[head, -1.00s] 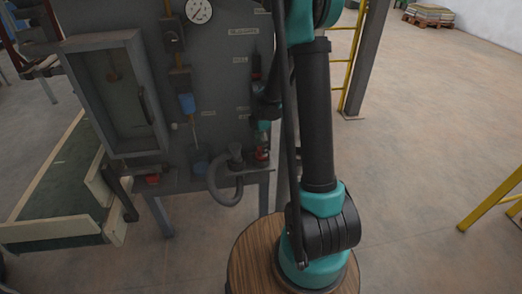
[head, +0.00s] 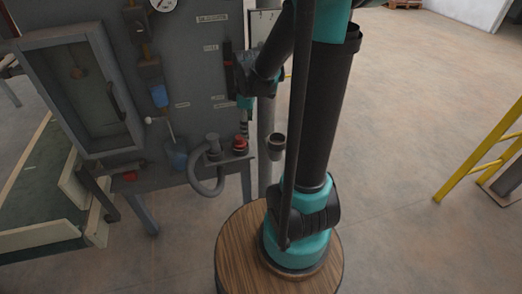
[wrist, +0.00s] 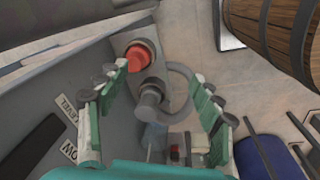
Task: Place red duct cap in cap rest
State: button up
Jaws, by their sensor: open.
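The red duct cap (head: 240,142) sits on a grey stub at the right end of the machine's ledge. It also shows in the wrist view (wrist: 136,58), upper centre-left, beyond my fingertips. My gripper (wrist: 160,75) is open and empty, its green fingers spread wide, with the cap nearer the left finger. In the head view my gripper (head: 245,115) hangs above the cap, partly hidden by my wrist and apparently not touching it. A dark round cup (head: 277,144) by the post, right of the cap, may be the cap rest; I cannot tell for sure.
A grey curved hose (head: 206,180) with a fitting stands just left of the cap, also in the wrist view (wrist: 152,97). The machine panel (head: 195,75) rises close behind. A wooden barrel (wrist: 275,30) shows at the wrist view's upper right. Floor to the right is open, before yellow rails (head: 480,160).

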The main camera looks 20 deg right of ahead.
jog(key=s+d+f+m+t, duration=0.2)
jog(key=s+f+m, duration=0.1)
jog(key=s+m, duration=0.9)
jog(key=shift+s+m+t, duration=0.4)
jog(key=shift+s, duration=0.7)
